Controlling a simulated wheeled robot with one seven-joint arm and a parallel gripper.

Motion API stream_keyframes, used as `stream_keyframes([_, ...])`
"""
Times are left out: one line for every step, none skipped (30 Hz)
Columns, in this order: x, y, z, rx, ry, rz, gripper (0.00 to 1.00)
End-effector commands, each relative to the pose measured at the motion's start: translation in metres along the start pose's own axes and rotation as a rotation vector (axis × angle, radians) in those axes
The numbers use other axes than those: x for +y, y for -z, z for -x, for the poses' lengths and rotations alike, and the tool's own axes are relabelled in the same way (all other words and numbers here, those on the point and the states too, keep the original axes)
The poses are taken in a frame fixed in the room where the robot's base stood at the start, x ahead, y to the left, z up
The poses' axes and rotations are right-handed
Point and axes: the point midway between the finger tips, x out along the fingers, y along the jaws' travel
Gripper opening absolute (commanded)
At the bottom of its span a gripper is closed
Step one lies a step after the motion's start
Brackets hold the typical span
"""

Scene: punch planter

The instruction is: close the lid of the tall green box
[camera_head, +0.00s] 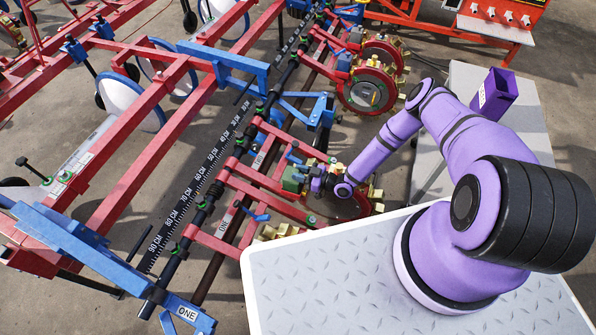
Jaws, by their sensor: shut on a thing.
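The tall green box (291,180) is small in the head view, at the middle of the planter, beside a toothed punch wheel (343,206). My gripper (308,182) is at the right side of the box, at the end of my purple arm. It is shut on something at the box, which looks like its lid. The fingers, the lid's edge and the lid's angle are too small and partly hidden to make out.
The planter's red frame bars (192,125) and blue brackets (222,65) fill the left and centre. Another toothed wheel (368,91) stands farther back. A purple open bin (497,94) stands on a grey cabinet (465,78) at the right.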

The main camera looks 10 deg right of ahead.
Motion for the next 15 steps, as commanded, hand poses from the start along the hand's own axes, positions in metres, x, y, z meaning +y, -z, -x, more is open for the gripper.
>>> stream_keyframes([0.0,-0.0033,0.0015,0.007,-0.001,0.0,0.0])
stream_keyframes([-0.0001,-0.0036,0.0016,0.014,-0.001,0.0,0.0])
stream_keyframes([-0.0002,-0.0042,0.0019,0.021,-0.001,0.0,0.0])
stream_keyframes([-0.0002,-0.0045,0.002,0.025,-0.001,0.0,0.0])
stream_keyframes([-0.0001,-0.0048,0.0021,0.028,-0.001,0.0,0.0])
stream_keyframes([0.0001,-0.005,0.0021,0.032,-0.001,0.001,0.0])
stream_keyframes([0.0002,-0.005,0.0022,0.034,-0.001,0.001,0.0])
stream_keyframes([0.0002,-0.0051,0.0022,0.036,-0.001,0.001,0.0])
stream_keyframes([0.0003,-0.0051,0.0022,0.038,-0.001,0.001,0.0])
stream_keyframes([0.0004,-0.0051,0.0023,0.038,-0.001,0.001,0.0])
stream_keyframes([0.0004,-0.0051,0.0023,0.038,-0.001,0.001,0.0])
stream_keyframes([0.0004,-0.0051,0.0023,0.038,-0.001,0.001,0.0])
stream_keyframes([0.0004,-0.0052,0.0023,0.038,-0.001,0.001,0.0])
stream_keyframes([0.0004,-0.0052,0.0023,0.038,-0.001,0.001,0.0])
stream_keyframes([0.0004,-0.0052,0.0023,0.038,-0.001,0.001,0.0])
